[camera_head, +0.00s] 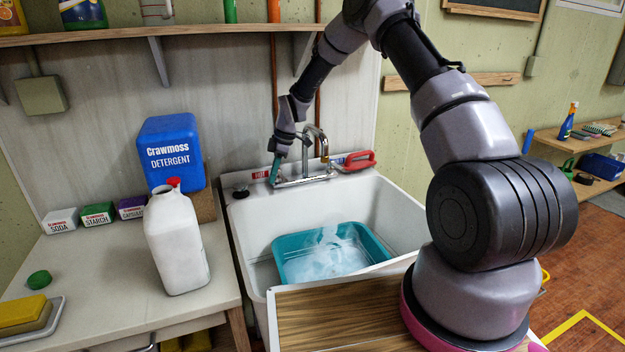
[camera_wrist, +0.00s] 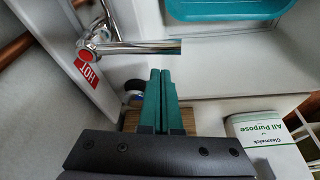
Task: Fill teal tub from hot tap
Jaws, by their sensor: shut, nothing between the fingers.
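The teal tub (camera_head: 290,273) sits in the white sink basin, with whitish streaks inside; I cannot tell whether they are water or glare. The chrome tap (camera_head: 318,140) stands at the sink's back. Its spout end is above the basin, and no stream is clearly visible. A red HOT label (camera_head: 261,174) marks its left side; the label also shows in the wrist view (camera_wrist: 87,60). My gripper (camera_head: 275,170) points down beside the hot side. In the wrist view my teal fingers (camera_wrist: 159,76) are together and empty, close to a chrome lever (camera_wrist: 145,47); contact is unclear.
A red-handled object (camera_head: 358,160) lies on the sink's right back ledge. A white jug (camera_head: 175,240) and blue detergent box (camera_head: 170,150) stand on the left counter. A shelf (camera_head: 150,32) hangs above.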

